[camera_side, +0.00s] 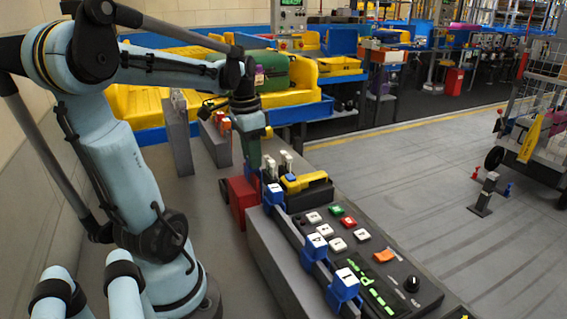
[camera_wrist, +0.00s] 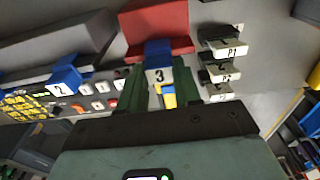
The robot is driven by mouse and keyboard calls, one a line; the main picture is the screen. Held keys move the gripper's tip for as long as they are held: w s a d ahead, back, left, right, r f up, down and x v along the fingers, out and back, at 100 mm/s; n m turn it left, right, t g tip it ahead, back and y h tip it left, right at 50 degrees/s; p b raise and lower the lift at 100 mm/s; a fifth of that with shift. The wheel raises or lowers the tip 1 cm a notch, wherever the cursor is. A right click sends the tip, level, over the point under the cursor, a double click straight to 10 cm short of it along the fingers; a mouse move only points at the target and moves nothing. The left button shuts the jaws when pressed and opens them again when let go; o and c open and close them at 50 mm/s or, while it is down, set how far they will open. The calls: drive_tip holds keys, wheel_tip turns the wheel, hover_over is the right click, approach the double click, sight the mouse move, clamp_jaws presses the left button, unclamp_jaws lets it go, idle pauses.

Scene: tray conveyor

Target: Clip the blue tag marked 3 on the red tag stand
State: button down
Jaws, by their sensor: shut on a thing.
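My gripper (camera_wrist: 155,88) has green fingers shut on the blue tag marked 3 (camera_wrist: 158,75), whose white face shows between them in the wrist view. The red tag stand (camera_wrist: 172,18) lies just beyond the tag; the tag's blue top overlaps the stand's edge in that view. I cannot tell if they touch. Another blue tag, marked 2 (camera_wrist: 66,76), sits on the rail to the left in the wrist view.
In the side view, blue tags (camera_side: 317,244) (camera_side: 346,284) sit on the rail beside a button panel (camera_side: 375,262). Pale clips marked P1 (camera_wrist: 232,48) and P2 (camera_wrist: 224,75) stand close right of the stand in the wrist view. A yellow-topped device (camera_side: 304,182) is near too.

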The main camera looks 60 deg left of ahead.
drive_tip(key=c, duration=0.7)
unclamp_jaws()
wheel_tip(320, 180, up, 12)
drive_tip(key=w+d+f+t, duration=0.3)
drive_tip(key=d+f, duration=0.4)
drive_tip(key=d, duration=0.3)
drive_tip(key=w+d+f+t, duration=0.3)
drive_tip(key=d+f, duration=0.4)
drive_tip(key=d, duration=0.4)
drive_tip(key=shift+r, duration=0.1)
